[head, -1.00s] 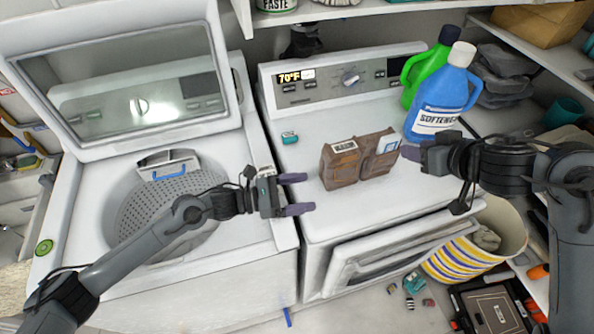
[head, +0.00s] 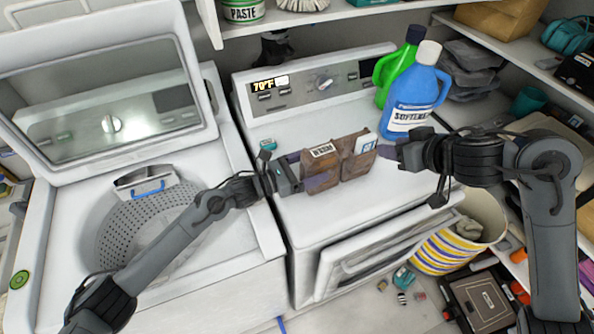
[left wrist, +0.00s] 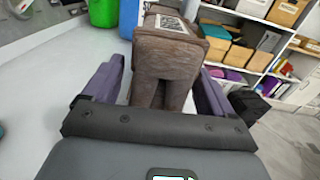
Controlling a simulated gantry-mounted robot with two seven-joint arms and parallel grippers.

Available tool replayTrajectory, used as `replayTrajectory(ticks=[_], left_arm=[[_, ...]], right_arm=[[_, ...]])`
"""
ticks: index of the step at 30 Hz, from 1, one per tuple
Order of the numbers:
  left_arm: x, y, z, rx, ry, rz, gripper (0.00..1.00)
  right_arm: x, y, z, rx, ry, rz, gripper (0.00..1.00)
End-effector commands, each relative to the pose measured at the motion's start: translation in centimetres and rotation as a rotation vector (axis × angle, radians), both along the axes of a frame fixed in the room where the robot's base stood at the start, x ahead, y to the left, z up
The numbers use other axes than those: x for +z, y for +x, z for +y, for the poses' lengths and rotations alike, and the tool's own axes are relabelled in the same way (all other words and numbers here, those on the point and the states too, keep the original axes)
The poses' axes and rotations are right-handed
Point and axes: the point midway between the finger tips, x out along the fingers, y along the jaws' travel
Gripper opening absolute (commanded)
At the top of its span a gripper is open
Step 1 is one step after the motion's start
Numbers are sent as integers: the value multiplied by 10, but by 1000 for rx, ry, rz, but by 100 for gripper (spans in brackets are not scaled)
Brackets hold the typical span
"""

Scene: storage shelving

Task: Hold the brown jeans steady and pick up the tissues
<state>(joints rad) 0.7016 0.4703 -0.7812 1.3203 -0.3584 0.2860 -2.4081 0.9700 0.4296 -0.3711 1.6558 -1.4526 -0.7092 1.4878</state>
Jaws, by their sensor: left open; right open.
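The brown jeans (head: 322,168) stand upright on the white dryer top, with a white label on their upper edge. A white and blue pack (head: 366,143), perhaps the tissues, sits at the jeans' right pocket. My left gripper (head: 308,172) is open at the jeans' left end. In the left wrist view its purple fingers (left wrist: 155,88) lie on either side of the jeans (left wrist: 168,60), with gaps showing. My right gripper (head: 392,153) is just right of the pack; its fingers are small and partly hidden in the head view.
A blue softener bottle (head: 415,95) and a green bottle (head: 394,72) stand behind my right gripper. A small teal item (head: 268,145) lies on the dryer top (head: 345,215). The washer (head: 190,255) at left has its lid up. A striped basket (head: 437,250) stands below right.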

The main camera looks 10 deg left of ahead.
Motion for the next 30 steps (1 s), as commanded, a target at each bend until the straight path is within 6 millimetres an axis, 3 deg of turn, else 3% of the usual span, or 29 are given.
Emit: replayTrajectory(ticks=[6,16,30], left_arm=[[0,7,-12,-1,1,1,86],[0,8,-13,-1,1,1,86],[0,8,-13,-1,1,1,14]], right_arm=[[0,0,0,0,0,0,43],[0,0,0,0,0,0,43],[0,0,0,0,0,0,43]])
